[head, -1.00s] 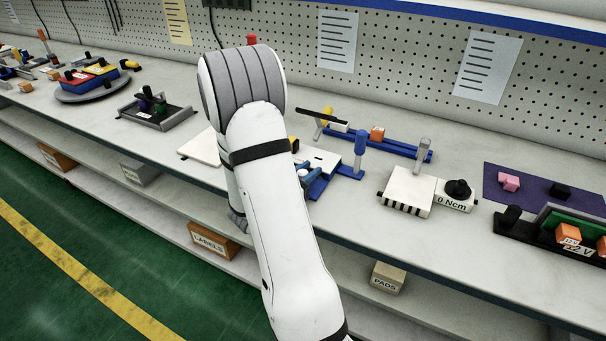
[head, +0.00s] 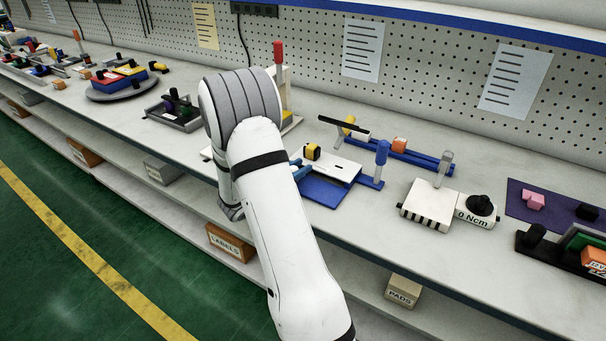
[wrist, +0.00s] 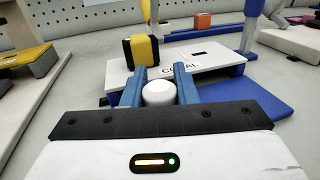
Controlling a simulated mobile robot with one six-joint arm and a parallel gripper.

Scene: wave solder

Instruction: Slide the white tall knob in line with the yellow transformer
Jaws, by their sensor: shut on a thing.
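The white knob (wrist: 159,93) shows its round top in the wrist view, between the two blue fingers of my gripper (wrist: 159,90), which is shut on it. The yellow transformer (wrist: 142,49), with a black band, stands beyond the knob on a white labelled plate (wrist: 218,58). In the wrist picture it is slightly left of the knob. In the head view the transformer (head: 312,152) sits on the plate (head: 342,167), just right of my arm. My blue fingers (head: 298,170) show partly there; the arm hides the knob.
A blue rail (head: 415,157) with an orange block (head: 399,144) lies behind. A white striped box (head: 427,207) stands farther right. A red-handled clamp (head: 278,53) stands behind my arm.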

